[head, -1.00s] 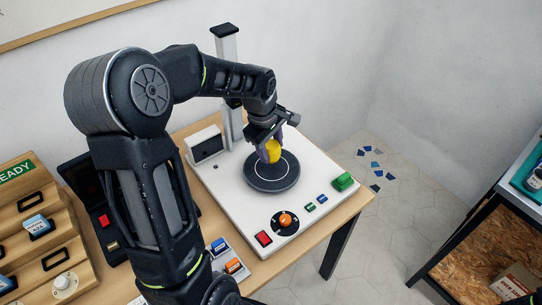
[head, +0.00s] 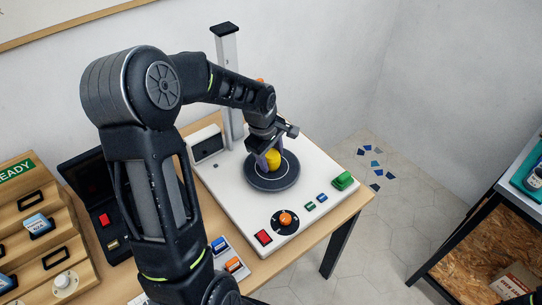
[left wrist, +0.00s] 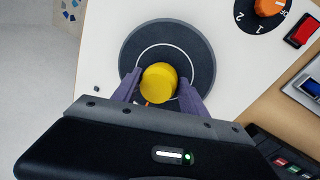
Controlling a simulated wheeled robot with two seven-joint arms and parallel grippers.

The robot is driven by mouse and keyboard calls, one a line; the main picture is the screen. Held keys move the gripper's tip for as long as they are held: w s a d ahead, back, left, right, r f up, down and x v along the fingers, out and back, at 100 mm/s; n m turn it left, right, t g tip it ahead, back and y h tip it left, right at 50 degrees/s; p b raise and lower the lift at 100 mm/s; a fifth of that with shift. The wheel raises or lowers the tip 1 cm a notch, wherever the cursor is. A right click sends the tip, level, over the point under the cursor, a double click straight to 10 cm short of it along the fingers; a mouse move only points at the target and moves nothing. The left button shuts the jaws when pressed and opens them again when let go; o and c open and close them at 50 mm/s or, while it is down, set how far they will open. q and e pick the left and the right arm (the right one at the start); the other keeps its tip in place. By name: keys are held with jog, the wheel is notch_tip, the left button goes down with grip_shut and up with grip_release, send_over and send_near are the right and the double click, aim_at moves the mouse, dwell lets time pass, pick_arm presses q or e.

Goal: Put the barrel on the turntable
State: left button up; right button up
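The yellow barrel (head: 273,159) stands upright on the dark round turntable (head: 272,184), near the middle of its white ring. In the left wrist view the barrel (left wrist: 158,83) shows from above, a little off the ring's centre on the turntable (left wrist: 196,48). My left gripper (head: 265,160) is low over the turntable. Its purple fingers (left wrist: 160,79) lie on either side of the barrel and look open, with narrow gaps beside it. The exact contact is hard to see. My right gripper is not in view.
The turntable is on a white panel (head: 225,191) with a grey post (head: 228,75), an orange knob (head: 285,219), a red switch (head: 263,237) and a green button (head: 343,180). A wooden rack (head: 38,235) stands at the left.

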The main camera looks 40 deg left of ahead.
pick_arm(q)
jog(key=o, duration=0.3)
jog(key=shift+o, duration=0.2)
jog(key=shift+r, duration=0.15)
jog(key=v, duration=1.2)
